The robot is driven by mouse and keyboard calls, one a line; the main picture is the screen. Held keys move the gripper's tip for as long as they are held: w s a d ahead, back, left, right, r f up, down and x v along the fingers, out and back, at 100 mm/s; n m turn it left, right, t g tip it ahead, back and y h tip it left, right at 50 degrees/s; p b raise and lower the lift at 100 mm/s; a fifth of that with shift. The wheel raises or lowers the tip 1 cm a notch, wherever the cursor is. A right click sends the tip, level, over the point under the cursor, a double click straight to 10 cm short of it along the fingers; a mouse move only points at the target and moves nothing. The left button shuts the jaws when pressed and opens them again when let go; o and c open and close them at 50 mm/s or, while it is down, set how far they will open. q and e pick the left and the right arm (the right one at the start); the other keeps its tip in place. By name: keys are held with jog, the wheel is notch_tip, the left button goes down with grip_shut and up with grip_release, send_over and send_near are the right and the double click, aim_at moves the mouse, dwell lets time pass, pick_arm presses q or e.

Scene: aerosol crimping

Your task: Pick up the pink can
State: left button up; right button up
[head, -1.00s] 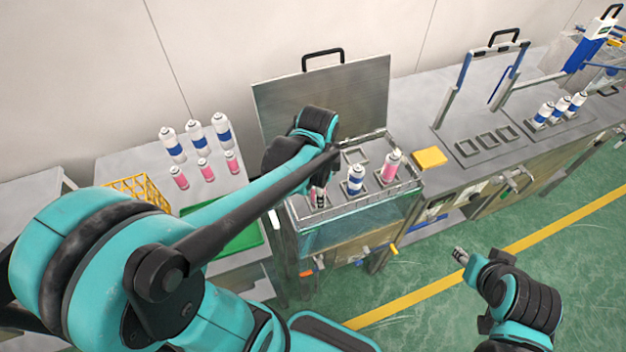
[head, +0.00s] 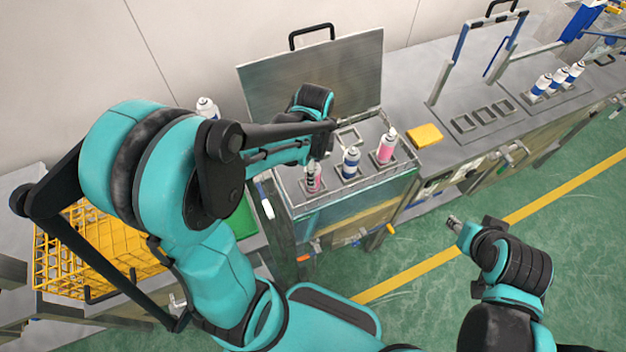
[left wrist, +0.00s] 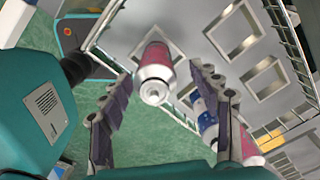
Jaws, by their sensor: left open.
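A pink can (head: 312,180) stands at the left end of a row of cans in the open metal tank's rack, below my left gripper (head: 320,152). In the left wrist view the pink can (left wrist: 155,62), with its pale top facing the camera, lies between the two spread fingers of my left gripper (left wrist: 160,76), with gaps on both sides. A second pink can (head: 386,148) stands at the right end of the row. My right gripper (head: 455,223) is over the floor at right, too small to read.
A blue and white can (head: 350,163) stands between the pink cans and also shows close to the right finger (left wrist: 204,118). The tank's lid (head: 315,85) stands raised behind. A yellow block (head: 424,136) lies right of the tank. A yellow basket (head: 75,262) is at left.

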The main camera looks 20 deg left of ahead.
pick_arm(q)
jog(key=f+b, duration=0.1)
jog(key=f, duration=0.3)
jog(key=shift+s+f, duration=0.2)
jog(key=c, duration=1.3)
jog(key=shift+r, duration=0.15)
jog(key=shift+c, duration=0.2)
